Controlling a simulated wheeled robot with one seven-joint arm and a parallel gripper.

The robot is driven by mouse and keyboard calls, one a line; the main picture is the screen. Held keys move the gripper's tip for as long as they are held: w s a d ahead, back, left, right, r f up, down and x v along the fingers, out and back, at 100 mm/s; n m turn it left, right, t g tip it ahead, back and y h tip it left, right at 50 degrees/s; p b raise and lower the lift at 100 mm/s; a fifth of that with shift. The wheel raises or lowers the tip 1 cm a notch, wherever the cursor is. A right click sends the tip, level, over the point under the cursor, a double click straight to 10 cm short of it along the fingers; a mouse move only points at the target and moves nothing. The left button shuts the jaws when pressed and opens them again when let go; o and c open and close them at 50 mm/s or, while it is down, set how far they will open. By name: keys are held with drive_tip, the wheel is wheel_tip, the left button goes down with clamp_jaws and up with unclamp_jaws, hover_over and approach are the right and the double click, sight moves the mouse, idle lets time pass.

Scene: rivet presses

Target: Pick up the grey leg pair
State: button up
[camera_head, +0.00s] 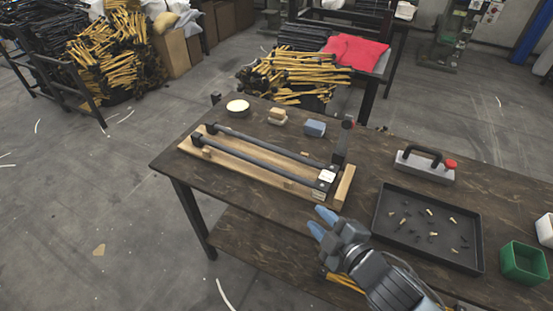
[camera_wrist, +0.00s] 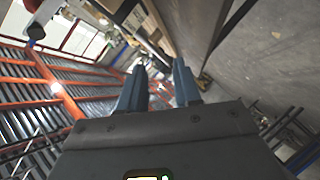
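The grey leg pair (camera_head: 268,151) is two long dark grey bars lying side by side on a wooden board on the workbench. The bars have dark blocks at their left ends and join a dark end piece with a white label at the right. My gripper (camera_head: 321,221) is over the bench's front edge, to the right of and nearer than the leg pair, apart from it. Its two blue fingers are spread with nothing between them, which also shows in the wrist view (camera_wrist: 159,72).
A black tray (camera_head: 380,229) with small parts lies right of the board. A handled block (camera_head: 424,173), a green bin (camera_head: 523,264), a blue block (camera_head: 315,128) and a round tin (camera_head: 238,108) also stand on the workbench (camera_head: 365,160). A dark upright (camera_head: 341,145) stands at the board's right end.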

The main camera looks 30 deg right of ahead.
drive_tip(key=n+h, duration=0.1)
drive_tip(key=h, duration=0.1)
approach(265, 167)
drive_tip(key=shift+w+d+f, duration=0.1)
drive_tip(key=shift+w+d, duration=0.15)
drive_tip(key=shift+w, duration=0.6)
drive_tip(key=shift+p+x, duration=0.65)
drive_tip(key=shift+x, duration=3.05)
drive_tip(key=shift+a+f, duration=0.15)
drive_tip(key=shift+s, duration=0.1)
clamp_jaws()
